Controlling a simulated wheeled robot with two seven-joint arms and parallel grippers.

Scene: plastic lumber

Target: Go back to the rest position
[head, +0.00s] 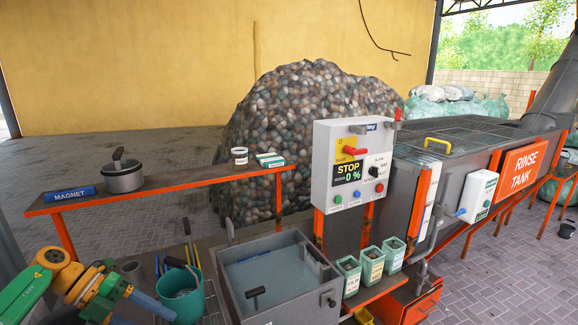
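My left arm comes in at the lower left, green and yellow-orange. Its gripper (148,314) points right and down, beside the teal bucket (188,303). Two bluish fingers show with a gap between them, and the lower one is partly cut off by the bottom edge. I see nothing held between them. My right arm and gripper are out of the picture.
A grey water basin (232,267) stands right of the bucket. Behind is an orange-edged shelf (190,180) with a pot (124,178) and a blue magnet (70,193). A control panel (352,165), labelled cups (371,265) and the rinse tank (522,168) stand right.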

